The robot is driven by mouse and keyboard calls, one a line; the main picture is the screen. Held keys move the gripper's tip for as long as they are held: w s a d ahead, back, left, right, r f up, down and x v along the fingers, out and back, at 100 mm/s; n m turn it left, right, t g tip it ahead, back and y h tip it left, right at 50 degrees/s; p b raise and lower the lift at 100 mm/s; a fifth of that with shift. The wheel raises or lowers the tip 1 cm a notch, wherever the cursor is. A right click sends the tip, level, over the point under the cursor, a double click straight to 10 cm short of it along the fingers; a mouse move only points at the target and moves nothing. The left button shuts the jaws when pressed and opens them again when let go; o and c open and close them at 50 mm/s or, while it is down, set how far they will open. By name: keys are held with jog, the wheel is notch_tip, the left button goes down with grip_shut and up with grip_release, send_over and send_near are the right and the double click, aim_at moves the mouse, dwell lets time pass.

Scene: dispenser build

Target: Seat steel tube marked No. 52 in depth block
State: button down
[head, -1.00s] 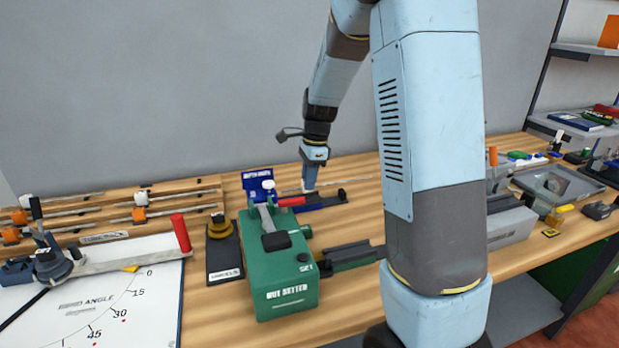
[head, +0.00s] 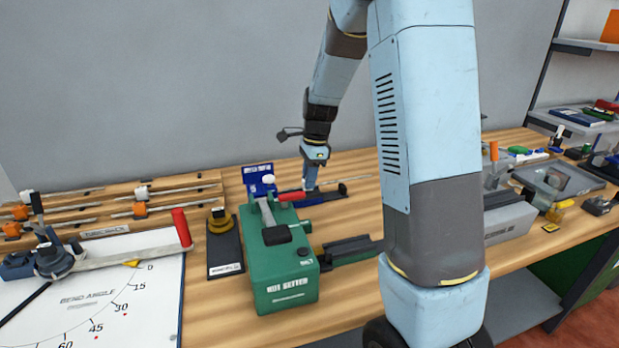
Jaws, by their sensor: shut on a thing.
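My gripper (head: 311,187) is at the back of the bench, pointing down, shut on a thin steel tube (head: 357,179). The tube lies roughly level across the jaws and sticks out to the right. Its left part is hard to see, and the No. 52 mark cannot be read. The depth block (head: 258,181) is a blue fixture with an upright lettered plate, just left of my gripper. A low dark base (head: 328,195) runs right from it, below the gripper and tube. I cannot tell whether the tube's left end is inside the block.
A green nut setter (head: 283,286) with a red-handled lever stands in front of the depth block. A bend-angle board (head: 110,300) and wooden racks (head: 95,215) of tubes are at left. Grey equipment (head: 508,218) and a tray (head: 557,182) are at right.

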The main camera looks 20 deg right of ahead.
jog(key=shift+f, duration=0.65)
dwell(0.5)
jog(key=shift+a, duration=2.5)
jog(key=c, duration=0.9)
grip_release()
jog(key=shift+o, duration=0.5)
jog(key=shift+o, duration=1.1)
jog(key=shift+r, duration=3.55)
